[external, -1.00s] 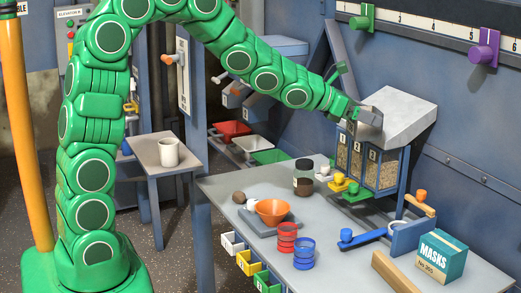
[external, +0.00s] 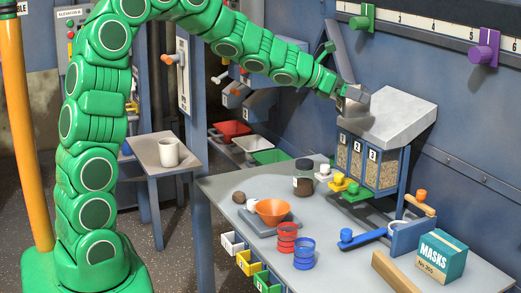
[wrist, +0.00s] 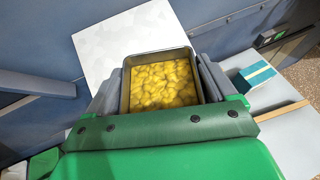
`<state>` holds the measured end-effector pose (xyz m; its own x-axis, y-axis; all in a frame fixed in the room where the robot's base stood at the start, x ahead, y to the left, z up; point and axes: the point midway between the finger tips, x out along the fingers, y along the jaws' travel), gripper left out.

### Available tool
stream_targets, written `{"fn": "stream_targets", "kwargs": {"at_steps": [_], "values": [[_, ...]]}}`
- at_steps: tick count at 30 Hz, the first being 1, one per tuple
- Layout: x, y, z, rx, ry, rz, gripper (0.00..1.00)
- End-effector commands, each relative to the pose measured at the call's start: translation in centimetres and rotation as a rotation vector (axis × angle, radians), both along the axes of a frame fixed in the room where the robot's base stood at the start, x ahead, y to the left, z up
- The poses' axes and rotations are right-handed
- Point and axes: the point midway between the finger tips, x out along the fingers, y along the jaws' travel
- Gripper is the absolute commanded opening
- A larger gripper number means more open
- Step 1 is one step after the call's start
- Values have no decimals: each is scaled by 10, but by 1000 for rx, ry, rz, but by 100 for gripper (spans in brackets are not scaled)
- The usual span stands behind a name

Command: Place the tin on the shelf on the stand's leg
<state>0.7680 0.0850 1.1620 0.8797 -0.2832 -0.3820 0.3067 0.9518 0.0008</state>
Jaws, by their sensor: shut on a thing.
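My gripper (wrist: 163,92) is shut on a rectangular metal tin (wrist: 127,92) filled with yellow lumps; its open top faces the wrist camera. In the external view my gripper (external: 343,93) holds the tin (external: 358,97) in the air, by the upper left of the dispenser's pale sloping top (external: 395,115). I cannot tell whether the tin touches it. The dispenser has several numbered clear bins (external: 372,165) and a blue leg (external: 404,182) at its right. I cannot make out with certainty which part is the shelf on the stand's leg.
A white mug (external: 168,152) stands on a side table (external: 160,170). The blue wall is close behind the dispenser.

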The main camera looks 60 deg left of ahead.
Motion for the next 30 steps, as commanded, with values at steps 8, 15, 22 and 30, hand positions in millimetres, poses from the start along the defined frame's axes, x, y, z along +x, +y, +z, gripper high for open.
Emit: {"fn": "stream_targets", "kwargs": {"at_steps": [8,15,22,30], "values": [[0,38,12,5,0,-2,44],[-6,78,23,2,1,-12,45],[-20,125,31,0,0,-25,45],[-52,194,35,1,0,-40,45]]}}
